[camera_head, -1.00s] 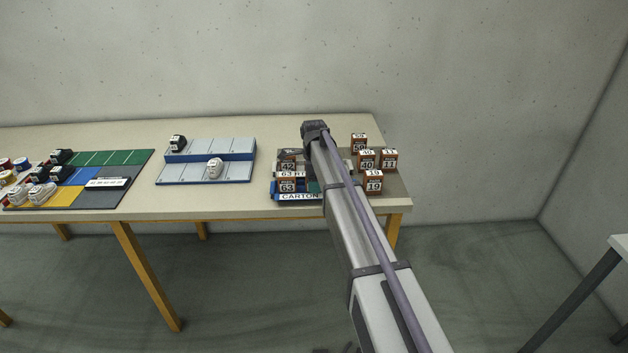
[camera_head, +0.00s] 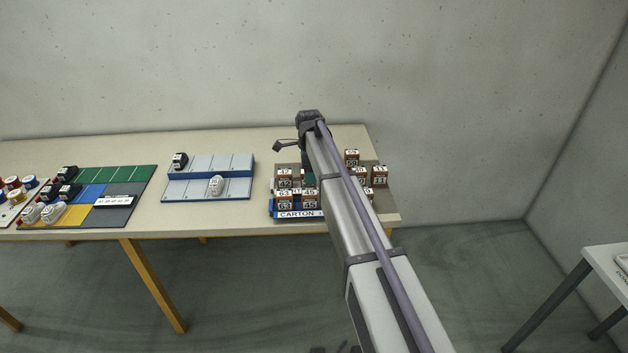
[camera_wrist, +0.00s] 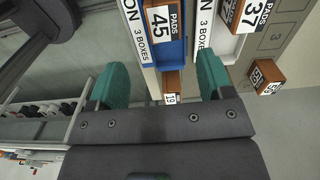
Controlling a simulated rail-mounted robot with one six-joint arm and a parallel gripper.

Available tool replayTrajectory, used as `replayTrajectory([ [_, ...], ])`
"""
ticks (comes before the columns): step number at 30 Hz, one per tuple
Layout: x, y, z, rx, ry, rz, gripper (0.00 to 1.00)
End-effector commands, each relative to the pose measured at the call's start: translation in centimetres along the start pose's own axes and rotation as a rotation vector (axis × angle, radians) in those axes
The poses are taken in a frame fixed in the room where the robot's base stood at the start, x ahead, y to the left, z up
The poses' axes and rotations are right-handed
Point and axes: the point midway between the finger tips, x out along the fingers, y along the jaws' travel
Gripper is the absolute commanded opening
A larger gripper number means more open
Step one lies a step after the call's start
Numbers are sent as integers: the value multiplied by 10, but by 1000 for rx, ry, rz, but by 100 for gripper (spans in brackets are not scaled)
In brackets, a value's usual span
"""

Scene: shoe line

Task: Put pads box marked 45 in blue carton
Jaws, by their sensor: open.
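The brown pads box marked 45 (camera_head: 310,201) sits in the blue carton (camera_head: 272,209), beside a box marked 63 (camera_head: 285,201). In the wrist view the pads box (camera_wrist: 162,22) shows its white PADS 45 label, with the blue carton (camera_wrist: 147,53) around it. My gripper has two teal fingers (camera_wrist: 162,84), spread apart with nothing between them. It is clear of the pads box.
A box marked 42 (camera_head: 285,179) stands behind 63. Several more boxes stand at the right, including 11 (camera_head: 380,177). A stepped grey rack (camera_head: 208,176) stands left, with clear table between.

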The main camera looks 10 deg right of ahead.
Motion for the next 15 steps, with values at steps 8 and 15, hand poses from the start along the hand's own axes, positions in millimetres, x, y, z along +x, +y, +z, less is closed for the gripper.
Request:
replayTrajectory([
  [8, 1, 229, -25, -929, 0, 1, 74],
  [15, 1, 361, -40, -1634, 1, 1, 74],
])
